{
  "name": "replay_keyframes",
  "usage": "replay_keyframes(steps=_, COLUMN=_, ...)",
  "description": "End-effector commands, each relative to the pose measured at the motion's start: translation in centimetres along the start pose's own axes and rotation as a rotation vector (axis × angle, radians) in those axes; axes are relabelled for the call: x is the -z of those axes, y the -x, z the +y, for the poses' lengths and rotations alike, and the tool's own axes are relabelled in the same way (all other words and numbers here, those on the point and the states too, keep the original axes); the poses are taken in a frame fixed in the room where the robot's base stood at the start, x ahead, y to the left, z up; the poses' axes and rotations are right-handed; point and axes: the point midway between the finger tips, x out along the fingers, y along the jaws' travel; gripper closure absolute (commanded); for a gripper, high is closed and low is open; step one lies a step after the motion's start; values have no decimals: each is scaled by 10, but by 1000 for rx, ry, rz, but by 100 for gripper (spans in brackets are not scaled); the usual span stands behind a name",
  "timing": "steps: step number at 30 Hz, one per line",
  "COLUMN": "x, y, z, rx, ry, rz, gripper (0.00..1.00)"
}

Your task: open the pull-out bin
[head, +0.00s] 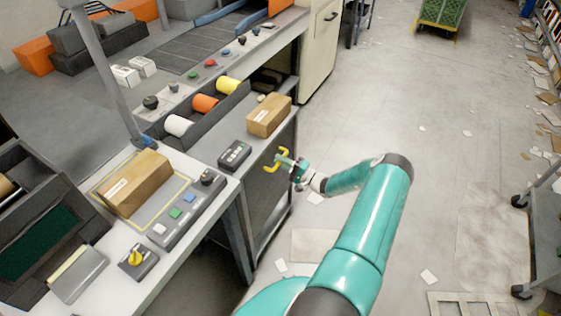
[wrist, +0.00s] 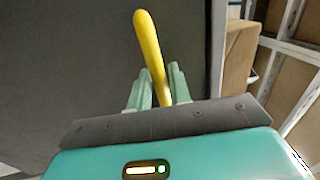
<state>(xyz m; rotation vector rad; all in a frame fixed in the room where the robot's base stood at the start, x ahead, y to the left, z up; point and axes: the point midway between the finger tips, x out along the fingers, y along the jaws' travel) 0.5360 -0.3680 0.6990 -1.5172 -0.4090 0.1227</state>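The pull-out bin has a dark grey front (head: 262,205) in the low cabinet at centre, and it looks flush with the cabinet. It fills the left of the wrist view (wrist: 70,60). A yellow handle (head: 268,167) sticks out from its upper part. My gripper (head: 284,160) is at this handle, reaching in from the right. In the wrist view the yellow handle (wrist: 149,45) runs between the two pale green fingers of my gripper (wrist: 160,85), which sit close against both its sides. The handle's lower end is hidden behind the gripper body.
A cardboard box (head: 268,116) and a dark keypad device (head: 235,155) sit on the cabinet top. A workbench (head: 150,280) with another box (head: 135,185) stands at left. Open floor (head: 400,120) lies to the right, with scattered papers and a cart (head: 545,230) at the right edge.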

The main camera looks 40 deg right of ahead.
Motion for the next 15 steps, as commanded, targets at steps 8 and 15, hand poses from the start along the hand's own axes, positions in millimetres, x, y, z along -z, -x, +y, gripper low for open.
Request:
replay_keyframes(steps=8, x=0, y=-5, z=0, rx=0, ry=-1, rz=-1, gripper=80)
replay_keyframes(steps=15, x=0, y=-5, z=0, rx=0, ry=-1, rz=-1, gripper=100)
